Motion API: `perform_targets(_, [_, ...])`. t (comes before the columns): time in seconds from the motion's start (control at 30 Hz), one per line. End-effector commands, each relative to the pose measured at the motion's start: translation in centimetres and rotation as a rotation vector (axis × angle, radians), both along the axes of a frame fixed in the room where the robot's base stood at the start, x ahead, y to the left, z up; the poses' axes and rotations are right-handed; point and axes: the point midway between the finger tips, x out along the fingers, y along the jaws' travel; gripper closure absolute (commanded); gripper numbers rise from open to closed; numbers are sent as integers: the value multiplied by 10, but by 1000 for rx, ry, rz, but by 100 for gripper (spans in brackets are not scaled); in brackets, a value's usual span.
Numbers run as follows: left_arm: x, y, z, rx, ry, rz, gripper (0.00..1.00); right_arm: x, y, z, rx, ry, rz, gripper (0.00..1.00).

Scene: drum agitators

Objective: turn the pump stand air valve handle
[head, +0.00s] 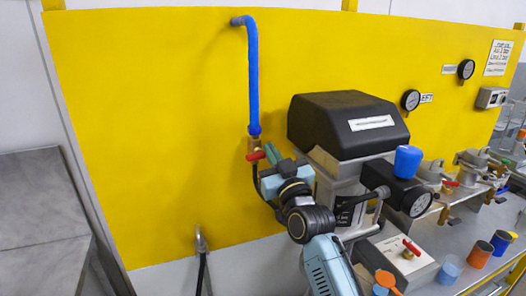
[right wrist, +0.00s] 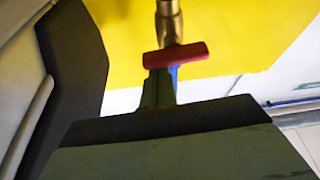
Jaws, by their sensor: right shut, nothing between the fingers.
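The air valve is a small brass fitting (head: 253,144) at the lower end of a blue hose (head: 253,80) on the yellow panel. Its red handle (head: 256,156) sticks out to the side just below the brass. My right gripper (head: 271,154) is shut and empty, its green fingertips right beside the red handle. In the right wrist view the red handle (right wrist: 176,55) lies crosswise just beyond the fingertips (right wrist: 158,80), below the brass body (right wrist: 169,22). I cannot tell whether the fingers touch the handle. My left gripper is not in view.
A pump with a black cover (head: 345,122) stands close to the right of the valve. A blue-capped black unit (head: 400,185) and a steel bench (head: 460,250) with cups are further right. The yellow panel (head: 150,130) left of the valve is clear.

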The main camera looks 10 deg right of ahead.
Motion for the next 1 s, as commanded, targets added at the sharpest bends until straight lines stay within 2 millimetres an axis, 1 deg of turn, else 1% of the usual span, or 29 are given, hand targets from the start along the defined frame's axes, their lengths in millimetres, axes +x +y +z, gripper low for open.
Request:
perform_targets(0.03, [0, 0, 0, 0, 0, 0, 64, 0, 0, -3, -2, 6, 0, 100])
perform_targets(0.13, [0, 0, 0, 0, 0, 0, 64, 0, 0, -2, -3, 6, 0, 100])
perform_targets(0.27, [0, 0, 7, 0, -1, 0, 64, 0, 0, 5, -1, 5, 0, 100])
perform_targets(0.37, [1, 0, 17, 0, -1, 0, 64, 0, 2, 16, 0, 3, 2, 100])
perform_targets(0.57, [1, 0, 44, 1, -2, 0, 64, 0, 5, 45, -1, 0, 3, 100])
perform_targets(0.6, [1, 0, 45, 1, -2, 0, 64, -3, 4, 45, -1, 0, 3, 100])
perform_targets(0.63, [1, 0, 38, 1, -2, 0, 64, -10, 2, 36, 0, 1, 3, 100])
perform_targets(0.7, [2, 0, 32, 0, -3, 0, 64, -24, -1, 28, 0, 3, 3, 100])
perform_targets(0.9, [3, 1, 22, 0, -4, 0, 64, -60, -10, 15, 0, 1, 3, 100])
perform_targets(1.0, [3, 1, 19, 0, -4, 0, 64, -74, -13, 11, 0, 1, 3, 100])
